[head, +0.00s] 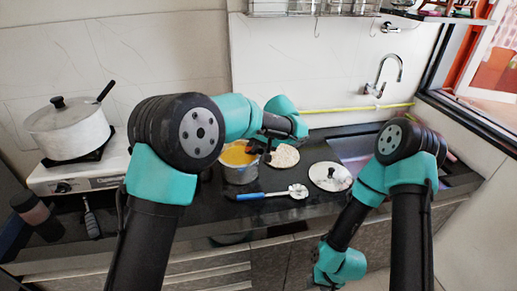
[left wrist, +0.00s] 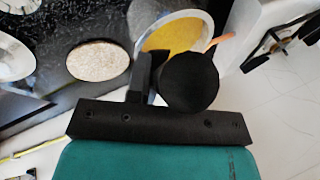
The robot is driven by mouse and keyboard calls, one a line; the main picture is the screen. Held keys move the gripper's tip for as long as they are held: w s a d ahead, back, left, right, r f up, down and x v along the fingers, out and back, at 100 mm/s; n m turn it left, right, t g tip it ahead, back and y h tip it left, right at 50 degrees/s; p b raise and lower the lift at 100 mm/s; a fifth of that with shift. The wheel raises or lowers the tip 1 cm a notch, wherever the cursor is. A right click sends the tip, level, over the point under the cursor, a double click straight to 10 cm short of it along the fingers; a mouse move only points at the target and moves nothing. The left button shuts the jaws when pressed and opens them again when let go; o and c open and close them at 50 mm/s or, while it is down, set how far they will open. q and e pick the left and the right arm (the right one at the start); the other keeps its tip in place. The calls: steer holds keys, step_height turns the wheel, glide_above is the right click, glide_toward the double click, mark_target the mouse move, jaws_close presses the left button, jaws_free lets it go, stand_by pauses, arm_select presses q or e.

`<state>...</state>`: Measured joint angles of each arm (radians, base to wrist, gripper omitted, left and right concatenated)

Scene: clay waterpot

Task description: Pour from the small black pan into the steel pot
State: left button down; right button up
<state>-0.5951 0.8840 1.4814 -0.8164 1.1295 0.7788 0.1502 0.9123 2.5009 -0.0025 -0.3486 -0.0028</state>
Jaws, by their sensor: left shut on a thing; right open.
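The steel pot (head: 240,176) stands on the dark counter with orange-yellow contents. In the left wrist view the pot (left wrist: 152,38) shows behind the small black pan (left wrist: 192,82), a dark round shape overlapping its edge. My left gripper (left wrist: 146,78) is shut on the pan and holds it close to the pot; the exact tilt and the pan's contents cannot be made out. In the head view my left arm hides most of the pan. My right gripper (head: 326,279) is open and empty, low in front of the counter, only partly visible.
A speckled round board (head: 284,157), a lid (head: 330,176) and a blue-handled utensil (head: 262,195) lie on the counter near the pot. A white lidded pot (head: 66,132) stands on the stove (head: 62,177) at left. A sink (head: 352,150) and tap (head: 386,76) are at right.

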arm_select(q)
steer(key=shift+a+r, duration=0.1)
stand_by(0.3)
steer(key=shift+w+a+r+h, duration=0.2)
steer(key=shift+a+h, duration=0.3)
steer(key=shift+h, duration=0.2)
steer(key=shift+a+r, duration=0.1)
steer(key=shift+a, duration=0.1)
stand_by(0.4)
steer(key=shift+w+a+r+g+h, duration=0.1)
steer(key=shift+a+r+g+h, duration=0.15)
steer(key=shift+a+h, duration=0.4)
steer(key=shift+h, duration=0.15)
stand_by(0.6)
steer(key=shift+w+a+r+h, duration=0.15)
steer(key=shift+a+r+h, duration=0.05)
steer(key=shift+a+h, duration=0.3)
steer(key=shift+a+g, duration=0.2)
steer(key=shift+g, duration=0.05)
stand_by(0.6)
steer(key=shift+w+a+r+h, duration=0.15)
steer(key=shift+a+h, duration=0.35)
steer(key=shift+h, duration=0.2)
